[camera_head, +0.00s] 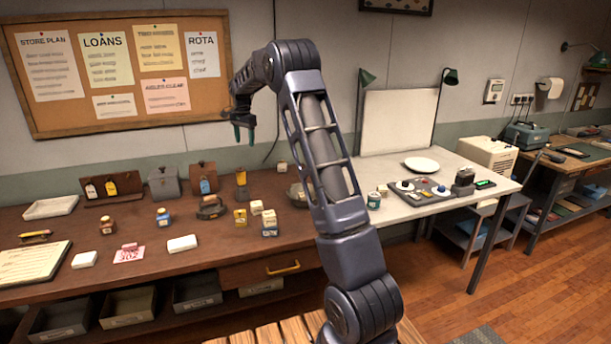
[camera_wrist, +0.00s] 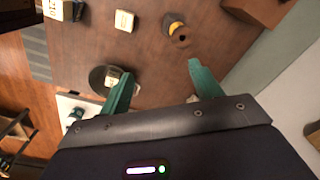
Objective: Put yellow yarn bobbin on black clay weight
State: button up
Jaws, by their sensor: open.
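I cannot make out a black clay weight for certain. A dark round piece (camera_wrist: 97,84) with a cream block on it is by my left finger; in the head view it is partly behind my arm. My gripper (camera_head: 244,133) is open and empty, high above the bench. Its green fingers also show in the wrist view (camera_wrist: 157,68).
Cream and yellow blocks (camera_head: 256,207) sit mid-bench. A dark low object (camera_head: 211,209) lies left of them. The white table (camera_head: 400,208) at right carries a control panel and a plate (camera_head: 421,164).

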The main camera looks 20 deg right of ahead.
jog(key=s+d+r+n+t, duration=0.1)
jog(key=s+d+r+n, duration=0.2)
jog(key=s, duration=0.6)
jog(key=s+d+r, duration=0.2)
jog(key=s+r, duration=0.4)
jog(key=s, duration=0.3)
jog(key=s+d+r+n+t, duration=0.1)
jog(key=s+d+r+n, duration=0.2)
jog(key=s, duration=0.6)
jog(key=s+d+f+n+t, duration=0.1)
jog(key=s+f+n, duration=0.1)
jog(key=s, duration=1.2)
jog(key=s+d+f+n+t, duration=0.1)
jog(key=s+f, duration=0.4)
jog(key=s, duration=1)
jog(key=shift+d+f+n, duration=0.15)
jog(key=shift+d+n, duration=0.55)
jog(key=shift+n, duration=0.2)
